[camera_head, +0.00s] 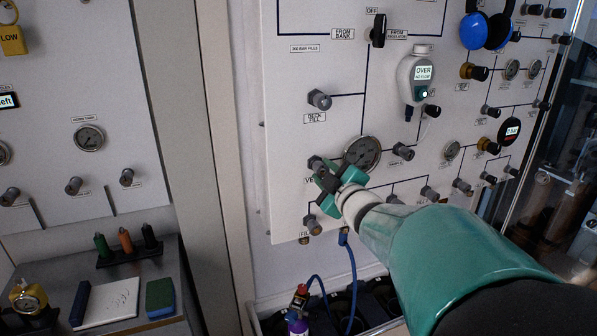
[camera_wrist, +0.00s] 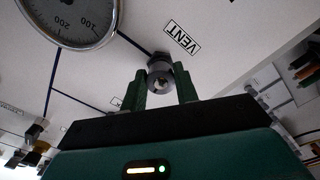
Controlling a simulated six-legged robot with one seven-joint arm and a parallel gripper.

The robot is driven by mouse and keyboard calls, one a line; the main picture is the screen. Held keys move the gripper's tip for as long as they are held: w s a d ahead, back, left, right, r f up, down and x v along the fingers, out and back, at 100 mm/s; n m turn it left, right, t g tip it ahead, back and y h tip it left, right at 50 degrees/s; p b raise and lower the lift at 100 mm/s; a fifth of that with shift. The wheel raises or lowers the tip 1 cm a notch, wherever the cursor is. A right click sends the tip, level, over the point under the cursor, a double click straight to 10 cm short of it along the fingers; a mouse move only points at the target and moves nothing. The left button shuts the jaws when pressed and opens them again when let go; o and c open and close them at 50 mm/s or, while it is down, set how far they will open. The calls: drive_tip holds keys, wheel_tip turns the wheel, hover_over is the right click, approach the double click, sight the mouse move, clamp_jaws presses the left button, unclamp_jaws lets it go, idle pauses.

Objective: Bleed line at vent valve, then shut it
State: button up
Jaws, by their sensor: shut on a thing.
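The vent valve is a small grey knob (camera_wrist: 160,75) beside the VENT label (camera_wrist: 181,37) in the wrist view. In the head view the knob (camera_head: 316,163) shows at the lower left of the white panel, partly covered by my gripper. My gripper (camera_head: 329,184) has green fingers, and they are shut on the knob, one on each side; they also show in the wrist view (camera_wrist: 160,88). A round pressure gauge (camera_head: 362,153) sits just right of the knob, and part of its dial (camera_wrist: 68,15) shows in the wrist view. Its needle is too small to read.
A white sensor reading OVER (camera_head: 421,75) hangs above right. The DECK FILL knob (camera_head: 319,99) is above, and other knobs (camera_head: 403,151) are close by. A blue hose (camera_head: 352,280) hangs below the panel. A bench with markers and a notepad (camera_head: 108,302) stands at lower left.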

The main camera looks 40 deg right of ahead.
drive_tip(key=shift+w+a+m, duration=0.1)
drive_tip(key=shift+a+m, duration=0.05)
drive_tip(key=shift+m, duration=0.45)
drive_tip(key=o, duration=1)
drive_tip(key=shift+s, duration=0.35)
drive_tip(key=v, duration=1.3)
drive_tip(key=shift+s, duration=0.1)
